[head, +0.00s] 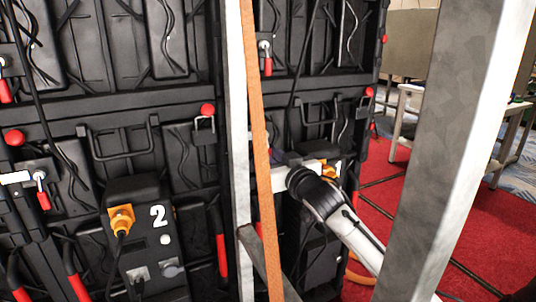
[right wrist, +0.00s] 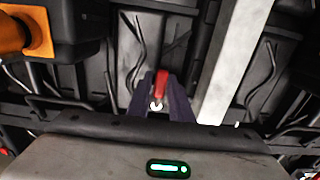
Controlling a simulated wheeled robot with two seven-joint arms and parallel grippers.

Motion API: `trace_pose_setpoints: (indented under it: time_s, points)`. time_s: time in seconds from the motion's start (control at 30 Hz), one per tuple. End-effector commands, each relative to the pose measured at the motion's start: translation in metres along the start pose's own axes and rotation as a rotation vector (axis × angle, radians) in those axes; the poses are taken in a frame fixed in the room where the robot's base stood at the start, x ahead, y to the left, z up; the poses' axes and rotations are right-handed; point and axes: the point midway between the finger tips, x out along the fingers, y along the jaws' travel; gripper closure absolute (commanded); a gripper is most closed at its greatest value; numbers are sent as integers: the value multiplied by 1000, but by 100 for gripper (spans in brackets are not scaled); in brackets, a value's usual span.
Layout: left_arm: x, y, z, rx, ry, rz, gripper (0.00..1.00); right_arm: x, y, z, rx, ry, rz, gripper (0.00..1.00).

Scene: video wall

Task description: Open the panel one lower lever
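My right gripper (head: 279,159) reaches in from the lower right to the left part of this panel. In the right wrist view its two purple fingers (right wrist: 161,98) stand close together on either side of a red lever (right wrist: 160,84) and look shut on it. A round metal end shows at the lever's near end. In the head view that lever is hidden behind the post, strap and gripper. My left gripper is not in view.
Another red lever (head: 267,65) sits higher on the right-hand panels. The panel marked 2 (head: 165,250) is at left. A pale post (head: 237,130) with an orange strap (head: 256,140) and a thick grey post (head: 455,130) stand in front. Red carpet (head: 480,225) is open at right.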

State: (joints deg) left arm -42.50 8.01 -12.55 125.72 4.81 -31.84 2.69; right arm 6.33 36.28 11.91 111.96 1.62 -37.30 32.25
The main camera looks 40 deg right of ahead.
Motion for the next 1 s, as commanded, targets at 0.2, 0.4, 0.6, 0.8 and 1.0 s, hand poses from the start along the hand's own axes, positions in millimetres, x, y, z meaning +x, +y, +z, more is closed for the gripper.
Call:
trace_pose_setpoints:
  time_s: [0.2,0.4,0.6,0.8,1.0]
  points:
    - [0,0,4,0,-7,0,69,0,0,0,0,0,0,100]
    - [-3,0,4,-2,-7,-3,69,0,1,-1,-22,-1,0,100]
    - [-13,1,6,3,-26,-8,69,0,5,-4,-108,-3,0,100]
    - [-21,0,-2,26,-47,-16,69,0,11,-7,-264,-4,-1,100]
    - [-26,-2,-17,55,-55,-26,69,0,19,-10,-454,-4,-1,100]
